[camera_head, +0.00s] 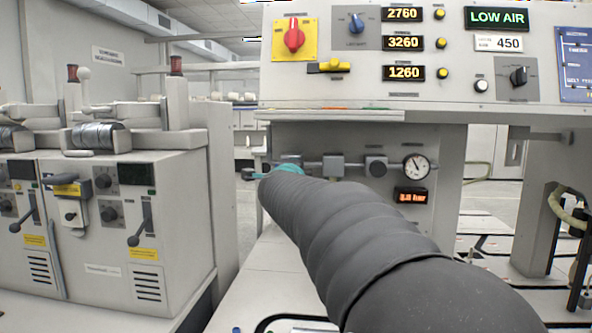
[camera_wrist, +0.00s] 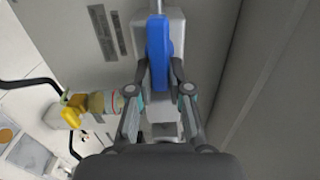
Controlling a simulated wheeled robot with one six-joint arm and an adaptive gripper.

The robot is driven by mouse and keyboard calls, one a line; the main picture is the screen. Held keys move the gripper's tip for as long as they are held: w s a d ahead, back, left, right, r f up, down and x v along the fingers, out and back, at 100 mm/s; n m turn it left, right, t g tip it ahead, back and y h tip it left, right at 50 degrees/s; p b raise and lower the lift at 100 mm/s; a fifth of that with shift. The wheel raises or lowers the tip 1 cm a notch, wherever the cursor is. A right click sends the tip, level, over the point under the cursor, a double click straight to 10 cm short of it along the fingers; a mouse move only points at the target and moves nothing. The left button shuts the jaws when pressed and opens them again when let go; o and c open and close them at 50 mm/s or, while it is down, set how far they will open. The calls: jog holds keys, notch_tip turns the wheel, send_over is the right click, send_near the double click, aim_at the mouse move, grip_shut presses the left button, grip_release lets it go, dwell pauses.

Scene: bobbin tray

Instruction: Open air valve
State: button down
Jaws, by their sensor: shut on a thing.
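The blue valve handle (camera_wrist: 158,38) shows in the wrist view, in front of a pale grey valve body (camera_wrist: 174,22). My gripper (camera_wrist: 158,75) has one finger on each side of the handle and is shut on it. The handle runs up and down in this picture. In the head view my dark sleeved arm hides the handle and most of my gripper; only a teal bit (camera_head: 287,168) shows beyond the sleeve. The air line (camera_head: 312,164) runs level under the console to a round pressure gauge (camera_head: 417,167). A sign (camera_head: 497,17) reads LOW AIR.
A small red-lit display (camera_head: 411,196) sits below the gauge. The console (camera_head: 350,95) overhangs the air line. A grey machine (camera_head: 110,230) stands at left. In the wrist view a yellow-ended fitting (camera_wrist: 75,108) lies left of my gripper, and a grey wall (camera_wrist: 225,60) at right.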

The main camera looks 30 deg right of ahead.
jog(key=c, duration=1.1)
grip_release()
jog(key=v, duration=1.2)
